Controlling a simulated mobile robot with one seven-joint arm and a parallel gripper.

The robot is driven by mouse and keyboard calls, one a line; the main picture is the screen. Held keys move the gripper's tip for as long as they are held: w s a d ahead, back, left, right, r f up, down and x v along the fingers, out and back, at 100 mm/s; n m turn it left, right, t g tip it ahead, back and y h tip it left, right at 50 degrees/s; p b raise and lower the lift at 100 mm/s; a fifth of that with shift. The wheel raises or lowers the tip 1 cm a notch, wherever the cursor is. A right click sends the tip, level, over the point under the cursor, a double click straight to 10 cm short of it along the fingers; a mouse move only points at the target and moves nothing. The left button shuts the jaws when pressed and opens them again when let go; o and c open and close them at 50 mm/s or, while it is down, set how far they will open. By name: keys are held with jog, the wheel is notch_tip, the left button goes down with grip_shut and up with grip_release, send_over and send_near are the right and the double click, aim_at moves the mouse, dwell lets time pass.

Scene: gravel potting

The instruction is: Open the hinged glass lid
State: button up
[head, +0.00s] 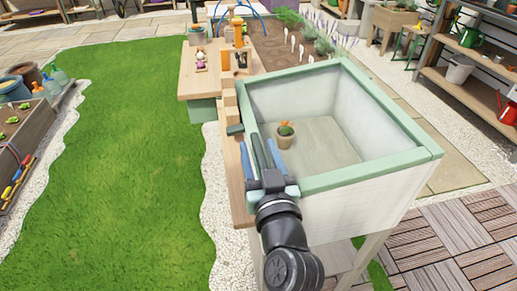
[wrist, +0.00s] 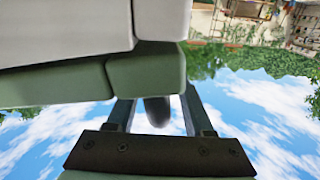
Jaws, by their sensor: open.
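A pale box with a light green frame (head: 383,172) around its top stands at the right of centre in the head view. The lid's clear glass cannot be told apart from an open top there. A small pot with an orange plant (head: 285,135) shows inside the box. My gripper (head: 258,153) is open at the frame's left edge, its two bluish fingers apart. A dark green bar (head: 260,153) shows between them. In the wrist view, a dark rounded end (wrist: 157,111) sits between the fingers (wrist: 158,115), and the green frame (wrist: 145,78) is close by. Contact cannot be told.
A wooden bench (head: 190,75) with small items stands behind and left of the box. Shelves (head: 470,70) stand at the right. Lawn (head: 130,150) lies open to the left, with a planter (head: 30,135) at its far side.

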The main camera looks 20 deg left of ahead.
jog(key=shift+w+a, duration=0.2)
grip_shut()
dwell(1.4)
